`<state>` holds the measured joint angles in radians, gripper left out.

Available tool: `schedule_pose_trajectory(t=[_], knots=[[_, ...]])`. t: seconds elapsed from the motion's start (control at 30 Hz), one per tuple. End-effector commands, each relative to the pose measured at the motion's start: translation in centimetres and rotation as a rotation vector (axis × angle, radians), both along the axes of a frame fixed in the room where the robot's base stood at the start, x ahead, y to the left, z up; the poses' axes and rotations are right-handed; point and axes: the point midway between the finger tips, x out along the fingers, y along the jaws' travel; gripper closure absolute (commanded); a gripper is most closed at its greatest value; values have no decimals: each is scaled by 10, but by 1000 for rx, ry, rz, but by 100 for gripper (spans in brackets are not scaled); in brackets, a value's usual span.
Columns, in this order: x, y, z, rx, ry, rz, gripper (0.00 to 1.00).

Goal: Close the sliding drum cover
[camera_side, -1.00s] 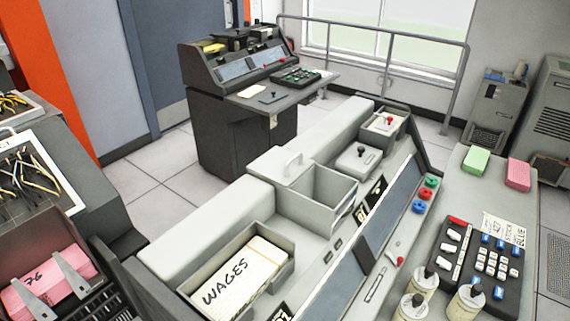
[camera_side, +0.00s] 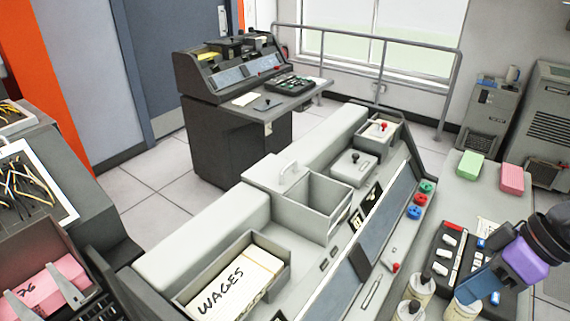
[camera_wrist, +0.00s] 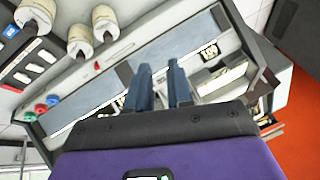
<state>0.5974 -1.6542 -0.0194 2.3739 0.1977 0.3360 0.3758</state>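The sliding drum cover appears to be the light grey plate with a pale handle (camera_side: 268,172). It sits behind an open-topped grey compartment (camera_side: 330,193) on the console, which is uncovered and looks empty inside. My gripper (camera_side: 484,293), with a purple body and blue fingers, is at the right of the side view, over the button panel and far from the cover. In the wrist view my gripper (camera_wrist: 160,68) has its two fingers a little apart, with nothing between them. I cannot make out the cover clearly in the wrist view.
A tray of cards marked WAGES (camera_side: 230,285) is left of the compartment. Red, green and blue knobs (camera_side: 420,199) and a sloped dark panel (camera_side: 395,222) are to its right. Green (camera_side: 470,166) and pink (camera_side: 511,179) blocks lie farther right. Cream cylinders (camera_side: 412,310) stand near my gripper.

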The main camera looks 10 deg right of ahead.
Motion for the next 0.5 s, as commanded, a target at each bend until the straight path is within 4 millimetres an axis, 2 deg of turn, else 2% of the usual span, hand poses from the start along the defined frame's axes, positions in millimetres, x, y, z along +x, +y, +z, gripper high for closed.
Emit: schedule_pose_trajectory(t=[0.03,0.2,0.33,0.5], knots=[[17,22,-2,64,3,-91,79],[79,84,-3,306,3,-411,79],[127,119,-3,497,-5,-647,79],[186,146,-4,759,-36,-929,79]])
